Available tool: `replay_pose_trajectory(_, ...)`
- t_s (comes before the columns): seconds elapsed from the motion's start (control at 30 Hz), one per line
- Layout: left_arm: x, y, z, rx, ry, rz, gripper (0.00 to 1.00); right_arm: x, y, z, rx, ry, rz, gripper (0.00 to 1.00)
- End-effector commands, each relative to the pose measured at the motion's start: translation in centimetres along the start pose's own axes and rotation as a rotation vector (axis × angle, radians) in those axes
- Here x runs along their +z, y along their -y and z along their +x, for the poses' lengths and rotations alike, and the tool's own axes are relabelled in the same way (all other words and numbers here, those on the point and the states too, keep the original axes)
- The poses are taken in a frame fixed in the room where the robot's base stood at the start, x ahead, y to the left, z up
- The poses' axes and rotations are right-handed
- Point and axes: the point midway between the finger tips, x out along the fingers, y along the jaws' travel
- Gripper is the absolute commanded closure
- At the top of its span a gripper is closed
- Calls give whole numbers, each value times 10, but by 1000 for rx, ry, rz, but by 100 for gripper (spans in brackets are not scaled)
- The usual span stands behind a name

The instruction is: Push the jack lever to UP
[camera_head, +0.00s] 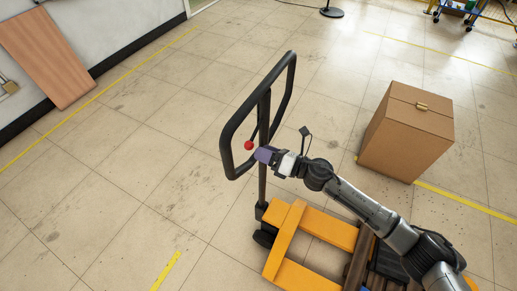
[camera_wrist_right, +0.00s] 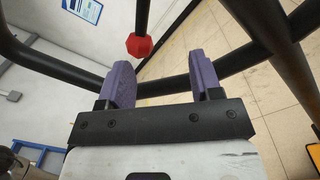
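The jack lever's red knob (camera_head: 249,145) shows inside the black looped handle (camera_head: 284,98) of the yellow pallet jack (camera_head: 298,235). In the right wrist view the red knob (camera_wrist_right: 139,46) sits at the end of a thin black rod. My right gripper (camera_head: 264,154) is beside the handle, just right of the knob. In the right wrist view its two purple fingers (camera_wrist_right: 160,75) are spread apart with nothing gripped, and the knob appears beyond them, nearer the left finger. I cannot tell whether a finger touches the knob or handle. My left gripper is not in view.
A cardboard box (camera_head: 406,132) stands on the floor to the right of the jack. A wooden board (camera_head: 48,56) leans on the wall at the left. The tiled floor left of the handle is clear. Dark handle bars cross close beyond the fingers.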

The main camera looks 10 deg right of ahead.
Motion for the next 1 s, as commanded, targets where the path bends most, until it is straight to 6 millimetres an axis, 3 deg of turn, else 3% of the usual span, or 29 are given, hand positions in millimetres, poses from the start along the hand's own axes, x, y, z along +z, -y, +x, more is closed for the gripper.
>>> replay_pose_trajectory(1.0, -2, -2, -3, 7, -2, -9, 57, -1, -1, -67, 5, 0, 1, 41)
